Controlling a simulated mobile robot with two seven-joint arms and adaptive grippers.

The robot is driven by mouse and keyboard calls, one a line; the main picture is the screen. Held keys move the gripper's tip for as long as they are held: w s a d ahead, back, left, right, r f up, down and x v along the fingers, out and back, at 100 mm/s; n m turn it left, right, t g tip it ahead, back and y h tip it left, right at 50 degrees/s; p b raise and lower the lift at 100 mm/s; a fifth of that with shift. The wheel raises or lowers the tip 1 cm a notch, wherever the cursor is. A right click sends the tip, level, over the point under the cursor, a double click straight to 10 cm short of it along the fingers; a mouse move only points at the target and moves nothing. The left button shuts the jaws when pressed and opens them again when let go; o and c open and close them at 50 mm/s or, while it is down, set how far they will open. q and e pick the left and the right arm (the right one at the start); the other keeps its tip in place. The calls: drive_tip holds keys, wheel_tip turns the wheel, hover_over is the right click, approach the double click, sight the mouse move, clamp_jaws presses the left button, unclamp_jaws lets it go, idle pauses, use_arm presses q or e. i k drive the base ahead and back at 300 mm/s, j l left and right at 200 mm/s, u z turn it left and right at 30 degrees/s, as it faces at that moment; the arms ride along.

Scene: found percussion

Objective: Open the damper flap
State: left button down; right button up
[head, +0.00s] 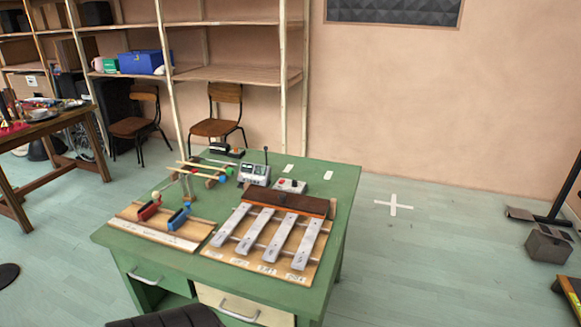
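A green desk (342,190) stands in front of me with a wooden board (220,252) on its right front part. Several grey metal bars (268,236) lie side by side on this board. A dark reddish-brown wooden strip (290,203), which looks like the damper flap, runs across the far ends of the bars. It appears to lie low over or against them; I cannot tell its exact angle or whether it touches them. Neither of my grippers is in view.
A second board (152,234) with a red block (149,210) and a blue block (179,217) lies left of the bars. Grey boxes (254,174) and coloured sticks stand behind. A dark object (170,318) is at the near edge.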

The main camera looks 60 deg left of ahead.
sight(317, 208)
drive_tip(key=u, duration=1.9)
